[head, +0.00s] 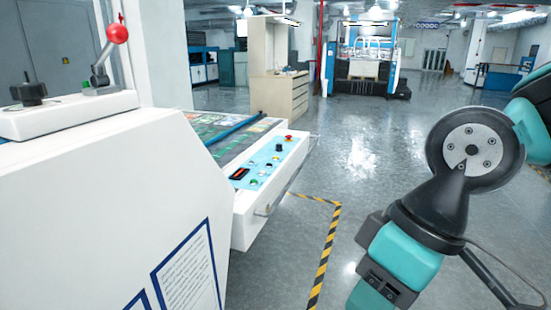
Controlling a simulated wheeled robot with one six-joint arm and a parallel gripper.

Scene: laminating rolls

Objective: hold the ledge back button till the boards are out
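A light blue control panel (268,163) sits on the white machine's near end, left of the picture's middle. It carries several small buttons, a dark display with red on it (239,174) and a red knob (289,138). The labels are too small to read, so I cannot tell which button is the ledge back button. Flat printed sheets or boards (205,130) lie on the machine's bed behind the panel, partly hidden by the white housing. My arm shows at the right, over the floor and apart from the panel. My gripper does not show.
The white housing (110,220) fills the left, topped by a red-ball lever (117,34). A metal rail (285,190) juts from the panel's front. Yellow-black floor tape (325,250) runs beside the machine. Open floor (365,150) lies ahead; a beige cabinet (280,95) stands behind.

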